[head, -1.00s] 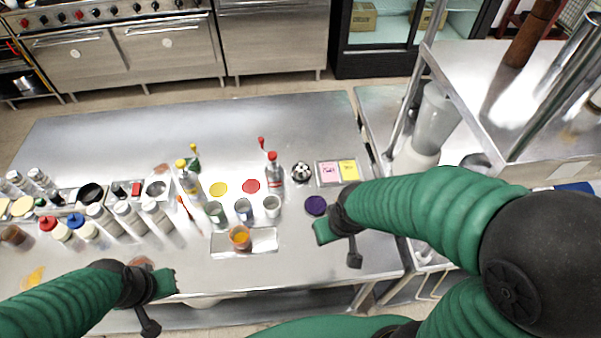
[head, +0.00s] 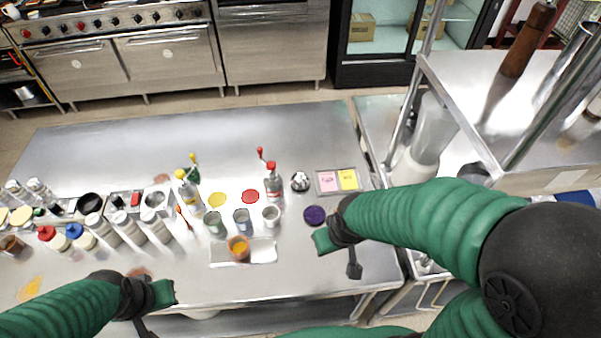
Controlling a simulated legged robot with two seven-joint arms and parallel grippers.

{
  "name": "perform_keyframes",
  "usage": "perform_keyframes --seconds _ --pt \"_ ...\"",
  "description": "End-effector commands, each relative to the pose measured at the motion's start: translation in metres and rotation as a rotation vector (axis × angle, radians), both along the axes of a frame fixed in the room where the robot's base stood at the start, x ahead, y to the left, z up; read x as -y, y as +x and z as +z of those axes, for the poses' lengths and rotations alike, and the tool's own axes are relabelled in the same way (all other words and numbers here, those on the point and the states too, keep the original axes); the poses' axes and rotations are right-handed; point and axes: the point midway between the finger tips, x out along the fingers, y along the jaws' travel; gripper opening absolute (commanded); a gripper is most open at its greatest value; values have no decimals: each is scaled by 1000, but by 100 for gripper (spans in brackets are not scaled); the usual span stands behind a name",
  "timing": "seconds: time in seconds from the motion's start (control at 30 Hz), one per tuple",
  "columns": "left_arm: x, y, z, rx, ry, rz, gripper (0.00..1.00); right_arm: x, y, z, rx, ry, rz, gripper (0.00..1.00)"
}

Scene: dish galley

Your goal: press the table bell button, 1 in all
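The table bell (head: 300,181), a small silver dome with dark parts, stands on the steel table right of the red-capped bottle and left of the pink and yellow cards. My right gripper (head: 338,252) is over the table, nearer to me than the bell and apart from it, close to the dark purple disc. My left gripper (head: 158,303) is at the table's near edge on the left, far from the bell. I see nothing held in either gripper, and the finger gaps are too unclear to judge.
Left of the bell stand a red-capped bottle (head: 273,184), several cups and many bottles. A tray (head: 264,255) with an orange-filled cup lies in front. A card holder (head: 338,191) and purple disc (head: 314,215) are close by. The table's far part is clear.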

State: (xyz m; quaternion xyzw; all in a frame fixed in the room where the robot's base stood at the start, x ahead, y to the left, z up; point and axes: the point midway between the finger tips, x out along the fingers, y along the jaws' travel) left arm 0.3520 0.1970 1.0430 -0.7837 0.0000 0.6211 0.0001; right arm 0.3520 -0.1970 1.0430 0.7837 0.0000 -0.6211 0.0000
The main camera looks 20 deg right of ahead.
Motion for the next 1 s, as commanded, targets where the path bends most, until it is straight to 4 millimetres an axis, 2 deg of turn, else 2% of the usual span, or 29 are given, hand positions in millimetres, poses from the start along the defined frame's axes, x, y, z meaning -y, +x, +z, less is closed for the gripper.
perform_keyframes --seconds 0.03,0.23,1.0 --pt "0 0 0 0 0 0 0 0 0 0 0 0 0 26" --pt "0 0 0 0 0 0 0 0 0 0 0 0 0 0" --pt "0 0 0 0 0 0 0 0 0 0 0 0 0 0"
